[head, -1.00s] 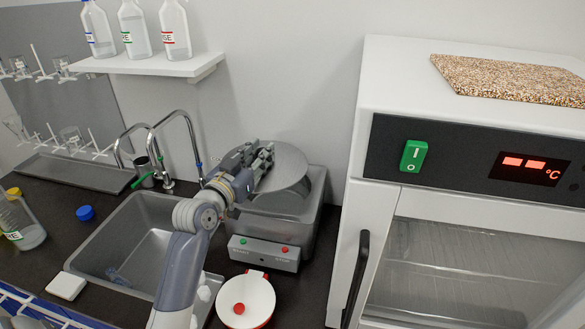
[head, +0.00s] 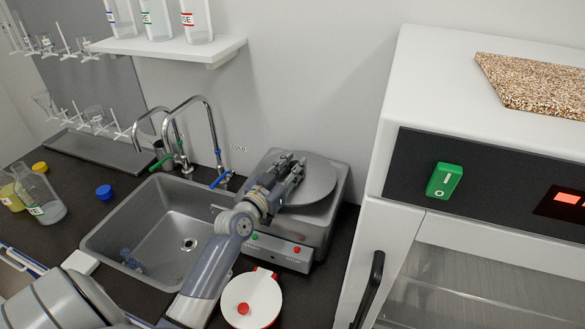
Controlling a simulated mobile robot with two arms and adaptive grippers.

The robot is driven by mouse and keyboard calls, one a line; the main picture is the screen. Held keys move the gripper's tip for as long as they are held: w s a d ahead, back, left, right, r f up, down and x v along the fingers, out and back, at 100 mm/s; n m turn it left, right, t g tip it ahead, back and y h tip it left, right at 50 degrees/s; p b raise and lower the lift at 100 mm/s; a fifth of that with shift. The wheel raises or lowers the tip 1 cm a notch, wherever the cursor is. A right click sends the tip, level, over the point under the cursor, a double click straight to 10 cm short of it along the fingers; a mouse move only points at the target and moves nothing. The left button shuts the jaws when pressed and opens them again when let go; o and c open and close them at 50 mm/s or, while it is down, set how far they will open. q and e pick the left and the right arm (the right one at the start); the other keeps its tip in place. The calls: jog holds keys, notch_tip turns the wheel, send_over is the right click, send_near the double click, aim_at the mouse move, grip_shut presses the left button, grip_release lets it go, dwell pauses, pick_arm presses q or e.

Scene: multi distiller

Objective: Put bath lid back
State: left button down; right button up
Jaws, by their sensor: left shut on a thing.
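The bath (head: 325,225) is a grey box with a front panel, green and red buttons, standing right of the sink. The bath lid (head: 318,190), a round grey metal disc, lies about flat over the bath's top. Whether it is fully seated cannot be told. My left gripper (head: 294,172) is shut on the bath lid near its middle-left and hides part of it. My right gripper is not in view.
The sink (head: 160,235) with taps is to the left. The white oven (head: 400,200) stands close on the right. A shelf of bottles (head: 170,48) hangs above.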

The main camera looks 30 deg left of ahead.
pick_arm(q)
jog(key=shift+a+f, duration=0.1)
jog(key=shift+f+b, duration=0.3)
jog(key=shift+f, duration=0.3)
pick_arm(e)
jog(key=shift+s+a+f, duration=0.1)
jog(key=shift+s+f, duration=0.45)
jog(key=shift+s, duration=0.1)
pick_arm(q)
jog(key=c, duration=1.3)
grip_release()
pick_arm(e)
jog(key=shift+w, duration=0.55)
pick_arm(q)
jog(key=shift+r, duration=0.1)
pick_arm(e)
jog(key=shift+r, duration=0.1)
